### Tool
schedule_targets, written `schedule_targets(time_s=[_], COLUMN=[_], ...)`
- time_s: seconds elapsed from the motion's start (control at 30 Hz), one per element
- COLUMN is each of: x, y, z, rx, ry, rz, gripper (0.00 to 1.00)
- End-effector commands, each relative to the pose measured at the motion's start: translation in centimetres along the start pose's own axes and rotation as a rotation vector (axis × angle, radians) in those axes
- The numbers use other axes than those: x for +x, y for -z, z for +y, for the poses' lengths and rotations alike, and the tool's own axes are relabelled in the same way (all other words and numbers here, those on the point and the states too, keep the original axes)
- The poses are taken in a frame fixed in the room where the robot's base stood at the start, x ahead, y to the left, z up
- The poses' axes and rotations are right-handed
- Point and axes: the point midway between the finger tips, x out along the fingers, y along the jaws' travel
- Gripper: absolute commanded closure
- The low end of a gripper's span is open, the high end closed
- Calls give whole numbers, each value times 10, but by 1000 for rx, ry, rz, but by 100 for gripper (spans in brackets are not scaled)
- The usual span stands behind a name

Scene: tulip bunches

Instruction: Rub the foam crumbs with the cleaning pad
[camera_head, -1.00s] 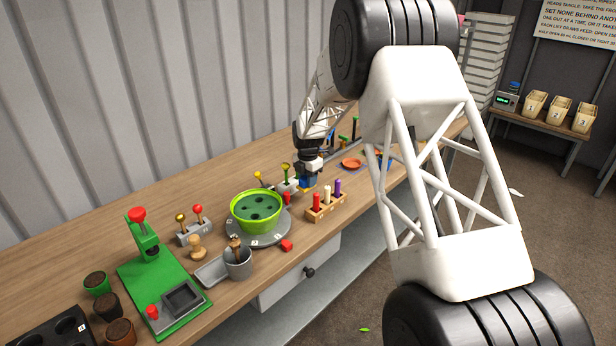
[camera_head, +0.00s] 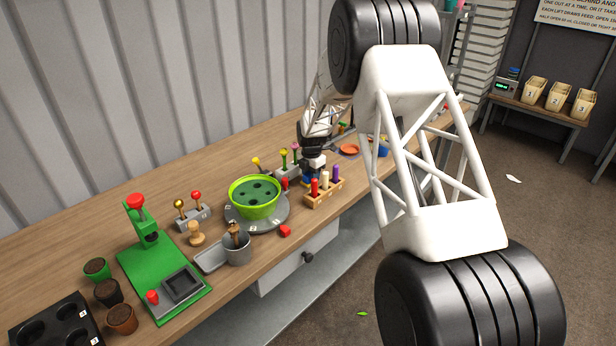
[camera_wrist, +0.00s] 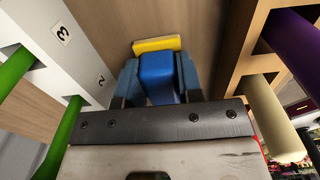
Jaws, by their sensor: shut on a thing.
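My gripper (camera_wrist: 158,82) is shut on the blue handle (camera_wrist: 157,70) of a cleaning pad, whose yellow end (camera_wrist: 157,44) shows beyond the fingers, over or on the wooden bench; I cannot tell if it touches. In the head view my gripper (camera_head: 313,170) is behind the wooden peg rack, which partly hides the pad. I cannot make out any foam crumbs in either view.
A wooden rack (camera_head: 322,198) with red, cream and purple pegs stands close on one side of my gripper, and a numbered pale holder (camera_wrist: 58,42) with green stems on the other. A green bowl (camera_head: 262,211) on a grey turntable (camera_head: 272,220) stands to the left.

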Motion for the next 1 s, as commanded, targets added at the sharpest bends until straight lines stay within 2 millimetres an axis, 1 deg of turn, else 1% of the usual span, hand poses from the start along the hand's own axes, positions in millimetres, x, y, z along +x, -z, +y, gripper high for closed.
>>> schedule_targets(time_s=[0.07, 0.13, 0.23, 0.67, 0.9, 0.97, 1.0], x=[2, -4, 0, 1, 1, -3, -15], y=[-5, -9, -12, 9, 30, 29, 28], z=[-1, -1, -1, 0, -1, 0, 0], rx=[1, 1, 0, -1, -1, 0, 0], ry=[1, 0, 2, 1, 2, 1, -3], rz=[1, 0, 1, 1, 1, 0, -2], gripper=[89, 89, 89, 89, 89, 89, 89])
